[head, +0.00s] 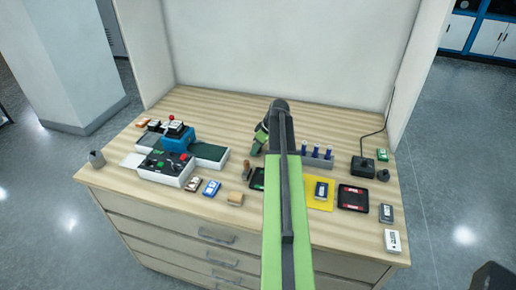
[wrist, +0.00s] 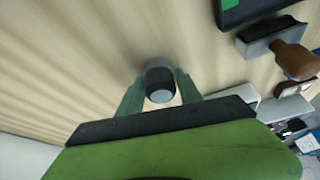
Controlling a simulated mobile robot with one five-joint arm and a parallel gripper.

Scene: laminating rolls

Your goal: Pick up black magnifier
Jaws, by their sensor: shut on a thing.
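The black magnifier (wrist: 159,80), a short dark cylinder with a paler round end, stands between the two green fingers of my gripper (wrist: 158,92) in the wrist view. The fingers are shut on its sides. In the head view my gripper (head: 259,146) is at the back middle of the wooden table, partly behind my arm. The magnifier cannot be made out there. The wrist view shows wood close around it, but I cannot tell whether it touches the table.
A wooden-handled stamp (wrist: 290,58) and a black pad (wrist: 238,10) lie near my gripper. A grey rack with blue bottles (head: 317,160) stands to the right. A blue machine (head: 178,138) stands left. White walls (head: 290,50) close the back and sides.

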